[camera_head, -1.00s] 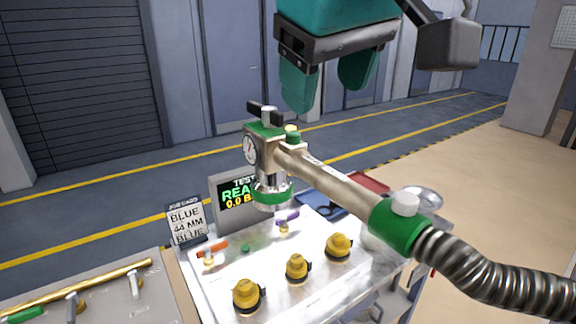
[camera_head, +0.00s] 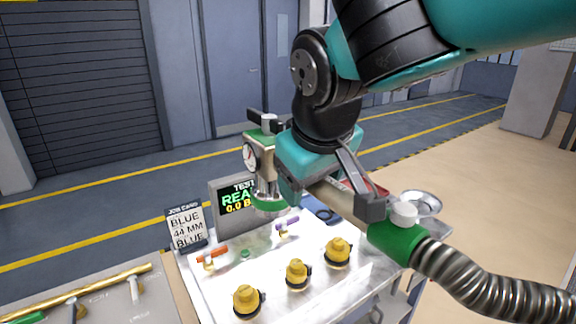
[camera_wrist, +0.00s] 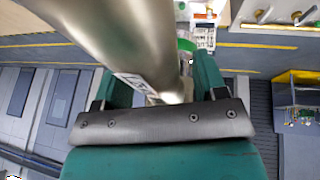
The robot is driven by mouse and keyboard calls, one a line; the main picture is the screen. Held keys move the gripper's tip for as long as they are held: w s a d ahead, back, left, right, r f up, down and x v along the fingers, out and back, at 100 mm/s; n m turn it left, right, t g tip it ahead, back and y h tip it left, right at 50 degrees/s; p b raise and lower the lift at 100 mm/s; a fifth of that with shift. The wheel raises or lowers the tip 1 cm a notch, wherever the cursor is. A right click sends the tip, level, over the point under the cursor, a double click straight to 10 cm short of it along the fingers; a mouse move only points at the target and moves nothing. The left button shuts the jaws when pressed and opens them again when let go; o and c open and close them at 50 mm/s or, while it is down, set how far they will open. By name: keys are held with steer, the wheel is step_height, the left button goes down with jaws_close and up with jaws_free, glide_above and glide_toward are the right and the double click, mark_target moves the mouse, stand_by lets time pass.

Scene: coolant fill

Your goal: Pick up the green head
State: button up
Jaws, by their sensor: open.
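The green head (camera_head: 270,205) is a metal fill head with green bands, a round gauge and a black top handle. Its metal tube (camera_head: 335,197) slopes down right to a green collar (camera_head: 392,243) and a ribbed hose. It stands over the white bench top in front of the test screen. My gripper (camera_head: 305,185) is open at the tube, just right of the gauge, and covers part of the head. In the wrist view the tube (camera_wrist: 125,35) runs between the two fingers of my gripper (camera_wrist: 160,85). Whether they touch it I cannot tell.
Several yellow fittings (camera_head: 297,271) stand along the bench front. A job card (camera_head: 186,227) reads BLUE, 44 MM, BLUE. Orange (camera_head: 212,253) and purple (camera_head: 287,223) handled valves sit behind the fittings. A round metal dish (camera_head: 421,203) is at the right. The hose (camera_head: 500,290) runs off right.

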jaws_close()
stand_by(0.4)
steer(key=shift+r, duration=0.1)
